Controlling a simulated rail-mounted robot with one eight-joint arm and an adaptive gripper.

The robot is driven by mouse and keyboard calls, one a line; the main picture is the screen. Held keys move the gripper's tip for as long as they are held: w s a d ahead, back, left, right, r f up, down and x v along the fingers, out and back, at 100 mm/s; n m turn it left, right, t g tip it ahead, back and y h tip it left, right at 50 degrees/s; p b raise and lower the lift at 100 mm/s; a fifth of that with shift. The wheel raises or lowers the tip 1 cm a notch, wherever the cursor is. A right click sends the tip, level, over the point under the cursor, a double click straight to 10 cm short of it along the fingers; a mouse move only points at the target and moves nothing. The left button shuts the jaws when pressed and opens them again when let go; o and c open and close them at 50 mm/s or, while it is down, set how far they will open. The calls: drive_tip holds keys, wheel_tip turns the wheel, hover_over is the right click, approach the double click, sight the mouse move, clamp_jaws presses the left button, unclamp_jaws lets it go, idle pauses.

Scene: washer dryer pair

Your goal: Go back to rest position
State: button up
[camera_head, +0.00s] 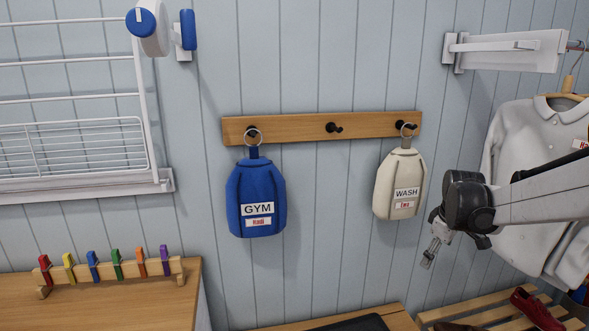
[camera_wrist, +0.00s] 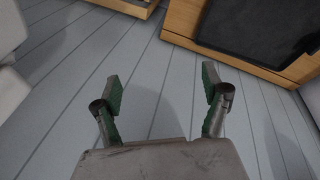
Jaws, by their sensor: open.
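My gripper (camera_head: 431,254) is at the right of the head view, below and right of the cream WASH bag (camera_head: 398,177) and apart from it. The arm reaches in from the right edge, in front of a hanging white shirt (camera_head: 515,128). In the wrist view my gripper (camera_wrist: 162,95) is open, with its two green-padded fingers spread and nothing between them. The wrist camera looks down past the fingers at grey planks.
A blue GYM bag (camera_head: 256,192) and the WASH bag hang from a wooden peg rail (camera_head: 295,128); its middle hook is empty. A slatted rack (camera_head: 490,314) with a red shoe (camera_head: 537,310) is at lower right. A wooden counter (camera_head: 110,304) with coloured pegs is at lower left.

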drive_tip(key=s+a+r+m+t+p, duration=0.2)
drive_tip(key=s+a+r+m+p, duration=0.2)
drive_tip(key=s+a+r, duration=0.95)
drive_tip(key=s+a+r+m+p, duration=0.1)
drive_tip(key=s+a+p, duration=0.1)
drive_tip(key=s, duration=0.7)
drive_tip(key=s+a+r+m+t+y+p, duration=0.1)
drive_tip(key=s+a+m+p, duration=0.1)
drive_tip(key=s, duration=0.7)
drive_tip(key=shift+a+t+p, duration=0.3)
drive_tip(key=shift+a+p, duration=0.25)
drive_tip(key=shift+a, duration=0.5)
